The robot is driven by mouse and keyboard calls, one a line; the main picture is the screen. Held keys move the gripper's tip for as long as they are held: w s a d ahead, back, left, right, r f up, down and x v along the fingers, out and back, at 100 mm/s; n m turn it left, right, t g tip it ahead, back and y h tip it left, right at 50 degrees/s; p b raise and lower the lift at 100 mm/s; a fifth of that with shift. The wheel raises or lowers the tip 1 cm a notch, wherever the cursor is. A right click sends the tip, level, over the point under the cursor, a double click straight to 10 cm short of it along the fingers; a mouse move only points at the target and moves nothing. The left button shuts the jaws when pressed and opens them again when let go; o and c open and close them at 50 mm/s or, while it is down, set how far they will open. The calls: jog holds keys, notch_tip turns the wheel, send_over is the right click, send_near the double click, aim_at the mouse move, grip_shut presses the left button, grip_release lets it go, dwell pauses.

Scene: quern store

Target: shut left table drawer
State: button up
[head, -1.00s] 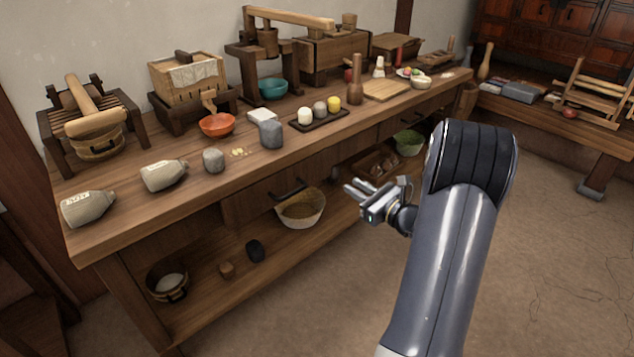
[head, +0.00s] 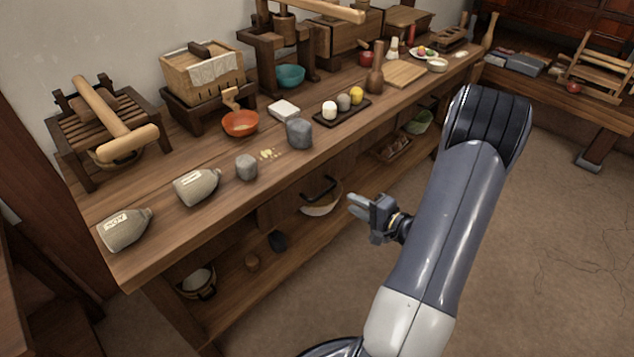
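The long wooden table (head: 215,221) runs from lower left to upper right. Its left drawer (head: 284,207) is in the front apron, with a black bar handle (head: 319,189). The drawer front looks close to the apron, and I cannot tell whether a gap is left. My gripper (head: 357,207) is in front of the table, to the right of the handle and apart from it in the picture. It appears empty, with its fingers pointing left towards the table. How far apart the fingers are is unclear.
A basket (head: 321,203) and a bucket (head: 197,281) sit on the lower shelf. The floor (head: 530,260) to the right is clear.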

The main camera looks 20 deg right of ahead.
aim_at(328, 191)
jog(key=b+x, duration=0.1)
jog(key=x, duration=0.9)
jog(key=shift+w+a+f, duration=0.1)
jog(key=shift+w+a, duration=0.05)
jog(key=shift+w, duration=0.2)
jog(key=shift+c, duration=0.6)
grip_shut()
